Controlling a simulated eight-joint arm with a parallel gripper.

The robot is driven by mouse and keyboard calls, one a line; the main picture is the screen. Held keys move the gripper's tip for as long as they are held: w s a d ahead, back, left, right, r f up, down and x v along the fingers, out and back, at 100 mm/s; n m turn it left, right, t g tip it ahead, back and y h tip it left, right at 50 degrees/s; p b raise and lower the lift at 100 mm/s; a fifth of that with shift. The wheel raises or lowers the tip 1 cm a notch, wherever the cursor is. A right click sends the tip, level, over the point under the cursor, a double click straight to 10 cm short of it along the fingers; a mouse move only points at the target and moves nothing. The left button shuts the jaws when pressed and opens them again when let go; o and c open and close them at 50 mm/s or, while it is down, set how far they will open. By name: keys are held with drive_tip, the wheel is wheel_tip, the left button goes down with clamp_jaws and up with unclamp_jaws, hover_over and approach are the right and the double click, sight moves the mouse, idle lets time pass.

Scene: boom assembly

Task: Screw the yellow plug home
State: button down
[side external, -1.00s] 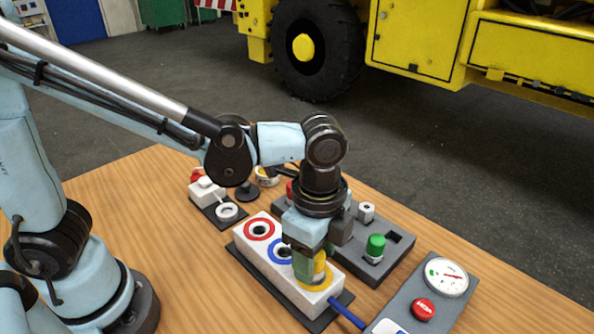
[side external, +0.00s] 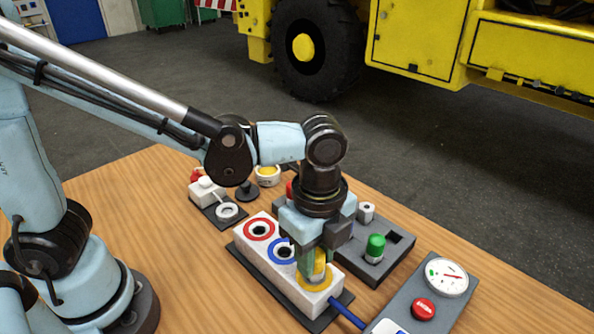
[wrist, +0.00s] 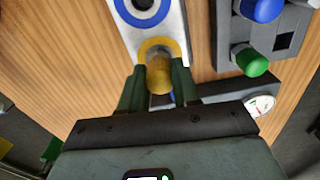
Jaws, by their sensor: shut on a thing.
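The yellow plug (side external: 319,264) stands at the yellow-ringed port (side external: 313,284) at the near end of the white block. My gripper (side external: 314,266) points down over this port and is shut on the plug. In the wrist view the yellow plug (wrist: 159,76) sits between the two green fingers of my gripper (wrist: 159,88), against the yellow ring (wrist: 158,45). How deep the plug sits in the port is hidden by the fingers.
The white block (side external: 262,265) also has red-ringed (side external: 259,229) and blue-ringed (side external: 283,250) ports. A grey rack with a green plug (side external: 375,247) stands close behind. A panel with a gauge (side external: 446,278) and red button (side external: 423,309) is at right. Wooden table (side external: 180,245) is clear at left.

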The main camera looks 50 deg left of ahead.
drive_tip(key=m, duration=0.4)
drive_tip(key=shift+m, duration=0.4)
drive_tip(key=m, duration=0.4)
drive_tip(key=shift+f, duration=0.1)
drive_tip(key=shift+m, duration=0.8)
drive_tip(key=m, duration=1)
drive_tip(key=shift+f+m, duration=0.1)
drive_tip(key=shift+m, duration=0.2)
drive_tip(key=c, duration=0.9)
unclamp_jaws()
